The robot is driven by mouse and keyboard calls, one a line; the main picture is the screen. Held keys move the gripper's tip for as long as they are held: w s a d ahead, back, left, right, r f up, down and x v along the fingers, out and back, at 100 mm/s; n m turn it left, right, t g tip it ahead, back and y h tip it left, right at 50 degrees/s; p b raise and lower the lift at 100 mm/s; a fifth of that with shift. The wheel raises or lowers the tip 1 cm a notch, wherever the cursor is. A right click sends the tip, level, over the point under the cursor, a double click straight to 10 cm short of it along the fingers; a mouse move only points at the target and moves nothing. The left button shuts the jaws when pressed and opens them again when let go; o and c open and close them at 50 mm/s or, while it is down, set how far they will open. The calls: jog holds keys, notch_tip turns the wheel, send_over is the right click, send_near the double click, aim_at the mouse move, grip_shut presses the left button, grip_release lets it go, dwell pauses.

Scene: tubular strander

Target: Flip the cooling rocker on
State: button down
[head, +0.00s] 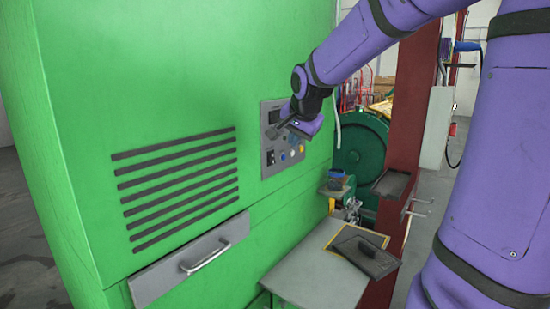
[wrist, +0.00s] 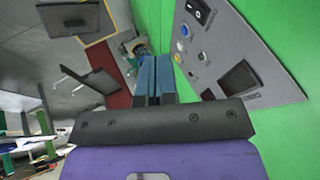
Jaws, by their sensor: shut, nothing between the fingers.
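A grey control panel (head: 268,172) is set in the green cabinet face. A black rocker switch (head: 271,158) sits low on its left side in the head view. The rocker (wrist: 197,12) also shows near the top of the wrist view, with white marks beside it; which side is pressed I cannot tell. My gripper (head: 279,131) is in front of the panel's middle, above the rocker, and hides part of the panel. In the wrist view its blue fingers (wrist: 155,60) are together and empty, left of the panel and apart from the rocker.
Blue, white and yellow buttons (wrist: 183,30) are close to the rocker, and a dark display (wrist: 241,78) is farther along the panel. A drawer with a handle (head: 205,256), a grey table (head: 315,275) with a dark tablet-like item (head: 367,256), and a red post (head: 405,120) stand nearby.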

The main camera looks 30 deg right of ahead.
aim_at(272, 158)
jog(key=shift+f, duration=0.1)
jog(key=shift+w+d+f, duration=0.15)
jog(key=shift+w+f, duration=2)
jog(key=shift+w, duration=0.15)
jog(key=shift+w+d+f, duration=0.1)
jog(key=shift+w+f, duration=2.05)
jog(key=shift+w, duration=0.1)
jog(key=shift+w+a+f, duration=0.15)
jog(key=shift+w, duration=0.1)
